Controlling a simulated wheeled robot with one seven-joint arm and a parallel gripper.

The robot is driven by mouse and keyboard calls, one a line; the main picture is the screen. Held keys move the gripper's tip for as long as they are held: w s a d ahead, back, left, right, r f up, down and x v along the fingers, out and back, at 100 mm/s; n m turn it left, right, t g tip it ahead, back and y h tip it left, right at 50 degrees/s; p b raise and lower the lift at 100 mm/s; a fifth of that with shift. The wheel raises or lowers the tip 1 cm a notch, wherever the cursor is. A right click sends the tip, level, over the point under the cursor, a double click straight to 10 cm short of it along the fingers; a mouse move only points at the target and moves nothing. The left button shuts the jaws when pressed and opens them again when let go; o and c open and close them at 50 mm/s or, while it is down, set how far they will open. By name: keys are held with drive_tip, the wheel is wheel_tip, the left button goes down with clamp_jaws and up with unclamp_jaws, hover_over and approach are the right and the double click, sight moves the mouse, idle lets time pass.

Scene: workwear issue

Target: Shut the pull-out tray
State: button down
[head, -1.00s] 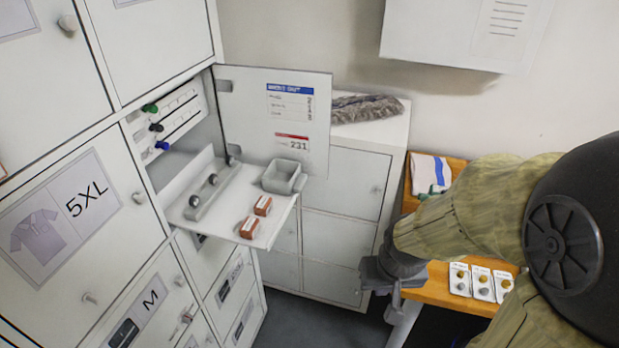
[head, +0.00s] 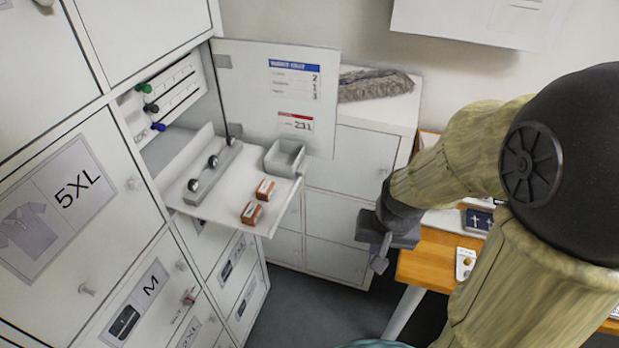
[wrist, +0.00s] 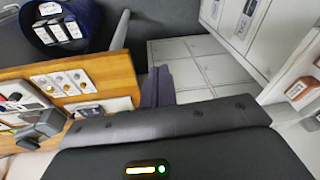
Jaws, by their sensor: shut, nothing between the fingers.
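The pull-out tray (head: 217,192) sticks out of an open locker compartment at the left in the head view. A grey rail with dark knobs (head: 213,165), a small grey bin (head: 285,158) and two orange-brown boxes (head: 258,202) are on it. My gripper (head: 381,262) is shut and empty, to the right of the tray and apart from it, in front of the white cabinet. The wrist view shows my gripper's fingers (wrist: 157,86), with one box (wrist: 297,89) at the far right edge.
The compartment's door (head: 277,95) stands open behind the tray. A low white cabinet (head: 345,175) with a grey cloth (head: 375,85) on top is behind. A wooden table (head: 430,258) is close to my arm at the right. Floor (head: 310,310) is clear below the tray.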

drive_tip(key=w+a+r+m+y+p, duration=0.1)
drive_tip(key=w+m+y, duration=0.3)
drive_tip(key=w+m, duration=0.5)
drive_tip(key=w+a+r+m+y+p, duration=0.1)
drive_tip(key=w+r+m+y+p, duration=0.1)
drive_tip(key=w+m, duration=0.8)
drive_tip(key=shift+w+a+r+m+t+y+p, duration=0.2)
drive_tip(key=shift+r+m+t+y+p, duration=0.2)
drive_tip(key=shift+y, duration=0.6)
drive_tip(key=shift+a+f, duration=0.1)
drive_tip(key=shift+f, duration=0.1)
drive_tip(key=w+a+r+p+x, duration=0.1)
drive_tip(key=p+x, duration=0.4)
drive_tip(key=x, duration=0.7)
drive_tip(key=shift+a+r, duration=0.35)
drive_tip(key=shift+a, duration=0.25)
drive_tip(key=shift+w+a, duration=0.15)
